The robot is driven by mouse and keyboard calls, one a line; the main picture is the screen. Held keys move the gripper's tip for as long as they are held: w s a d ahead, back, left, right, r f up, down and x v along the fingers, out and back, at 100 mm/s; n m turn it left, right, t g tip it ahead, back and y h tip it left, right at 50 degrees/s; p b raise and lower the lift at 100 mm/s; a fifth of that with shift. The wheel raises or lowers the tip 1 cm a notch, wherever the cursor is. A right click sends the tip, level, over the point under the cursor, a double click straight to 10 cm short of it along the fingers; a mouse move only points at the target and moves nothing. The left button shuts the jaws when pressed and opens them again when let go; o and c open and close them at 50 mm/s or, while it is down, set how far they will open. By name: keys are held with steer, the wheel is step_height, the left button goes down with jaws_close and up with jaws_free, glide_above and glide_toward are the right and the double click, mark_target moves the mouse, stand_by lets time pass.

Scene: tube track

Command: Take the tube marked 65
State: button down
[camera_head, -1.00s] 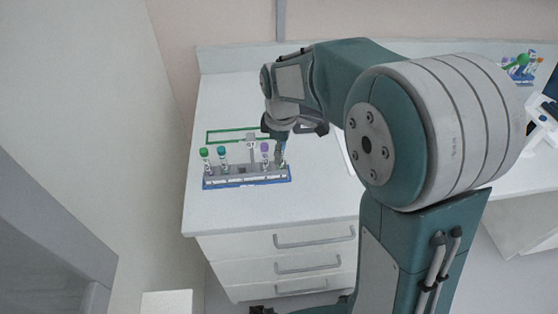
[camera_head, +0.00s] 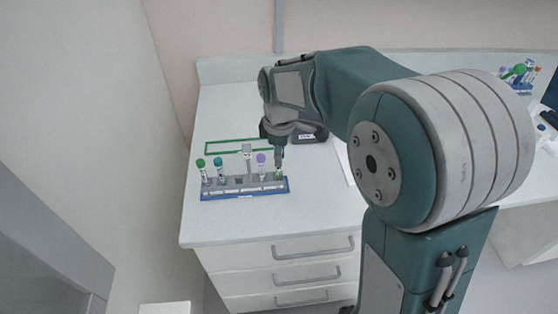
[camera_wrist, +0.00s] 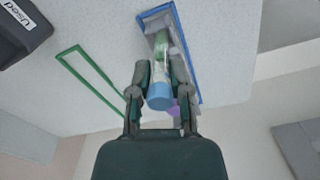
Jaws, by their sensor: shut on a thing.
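The blue-edged tube rack (camera_head: 245,194) stands near the front left of the counter. My gripper (camera_head: 279,152) is over its right end. In the wrist view my gripper (camera_wrist: 160,80) is shut on a tube with a light blue cap (camera_wrist: 159,96), a finger on each side. This tube (camera_head: 279,175) is the rightmost one; its lower part is at the rack, and I cannot tell whether it is lifted. A purple-capped tube (camera_head: 261,160) stands just left of it. Grey-, teal- and green-capped tubes stand further left. No number 65 is legible.
A green outline (camera_head: 222,147) lies on the counter behind the rack. A dark box (camera_wrist: 20,30) marked "Used" is near my gripper. More tubes (camera_head: 520,74) stand at the back right. The counter left of the rack is narrow but clear.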

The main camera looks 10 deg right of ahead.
steer(key=s+d+r, duration=0.7)
steer(key=s+r, duration=0.4)
steer(key=s, duration=0.1)
steer(key=shift+s, duration=0.1)
